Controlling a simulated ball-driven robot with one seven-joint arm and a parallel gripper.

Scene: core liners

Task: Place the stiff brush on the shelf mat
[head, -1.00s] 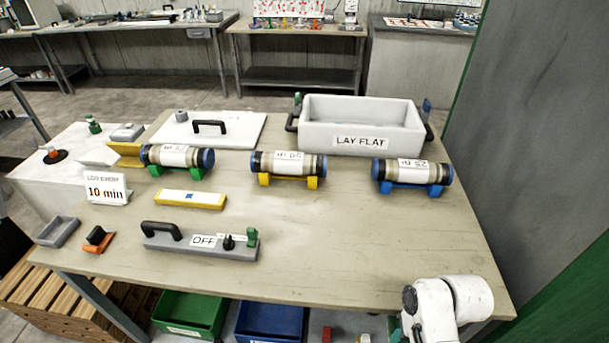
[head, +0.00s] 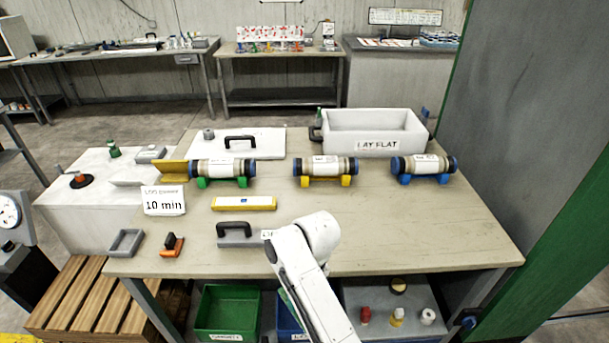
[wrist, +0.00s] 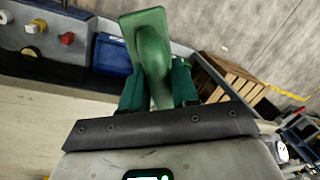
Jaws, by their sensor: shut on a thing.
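My gripper (wrist: 158,88) shows in the wrist view with dark green fingers shut on a lighter green, paddle-shaped thing, which I take to be the stiff brush (wrist: 152,48). Its bristles cannot be made out. In the head view my white arm hides the gripper and nearly all of the brush at the table's front edge.
The tabletop edge (head: 440,268) overhangs the shelf. A wooden pallet (head: 75,300) stands left.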

